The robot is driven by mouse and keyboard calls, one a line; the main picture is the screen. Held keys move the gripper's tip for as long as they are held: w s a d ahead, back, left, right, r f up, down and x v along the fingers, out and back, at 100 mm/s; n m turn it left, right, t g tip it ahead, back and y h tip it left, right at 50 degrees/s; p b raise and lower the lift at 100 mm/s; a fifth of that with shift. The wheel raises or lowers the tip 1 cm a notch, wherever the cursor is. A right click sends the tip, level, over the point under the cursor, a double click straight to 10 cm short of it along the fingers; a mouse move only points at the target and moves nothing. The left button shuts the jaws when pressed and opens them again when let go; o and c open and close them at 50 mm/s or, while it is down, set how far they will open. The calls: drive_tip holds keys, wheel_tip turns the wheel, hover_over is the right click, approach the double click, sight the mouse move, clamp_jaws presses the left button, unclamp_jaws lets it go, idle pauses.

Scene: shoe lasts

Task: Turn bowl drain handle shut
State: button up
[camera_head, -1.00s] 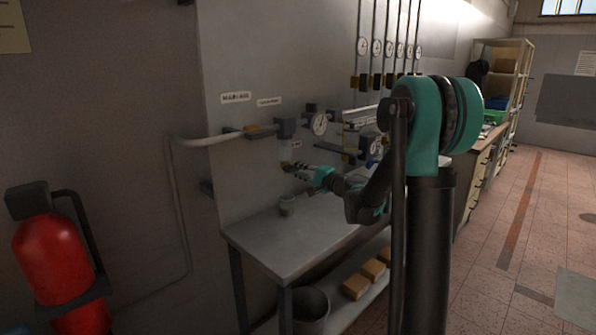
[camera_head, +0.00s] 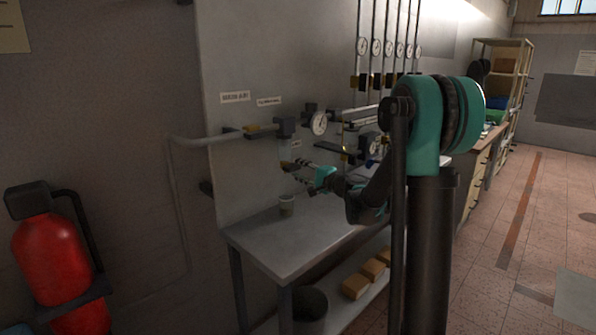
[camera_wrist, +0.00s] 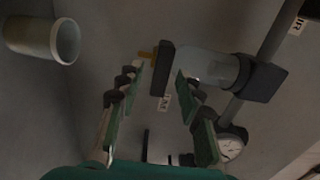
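The clear bowl (camera_head: 285,151) hangs under a dark filter head (camera_head: 284,128) on the wall panel. It also shows in the wrist view (camera_wrist: 212,66). A dark bar (camera_wrist: 162,68) sits at the bowl's lower end, with a small brass piece (camera_wrist: 146,56) beside it; the bar appears to be the drain handle. My gripper (camera_head: 297,166) is at the lower end of the bowl. In the wrist view my gripper (camera_wrist: 160,72) is open, with a finger on each side of the bar. Gaps show beside it, but I cannot tell whether either finger touches it.
A small cup (camera_head: 286,206) stands on the grey bench (camera_head: 262,250) below the bowl. A pressure gauge (camera_head: 319,124) and piping are right of the filter head. A red extinguisher (camera_head: 50,255) is at the far left. A dark bucket (camera_head: 311,304) is under the bench.

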drive_tip(key=v, duration=1.1)
drive_tip(key=shift+s+d, duration=0.2)
drive_tip(key=s+a+f+n+g+h, duration=0.1)
drive_tip(key=s+f+n+g+h, duration=0.35)
drive_tip(key=s+f, duration=0.9)
drive_tip(key=s+d+f+n+g+h, duration=0.2)
drive_tip(key=s+d+f+h, duration=0.2)
drive_tip(key=s, duration=0.5)
drive_tip(key=s+d+f+n+g+h, duration=0.2)
drive_tip(key=s+d+f+h, duration=0.2)
drive_tip(key=s+d+f, duration=0.2)
drive_tip(key=s+d, duration=0.2)
drive_tip(key=shift+s+d+n, duration=0.2)
drive_tip(key=shift+s+n, duration=0.15)
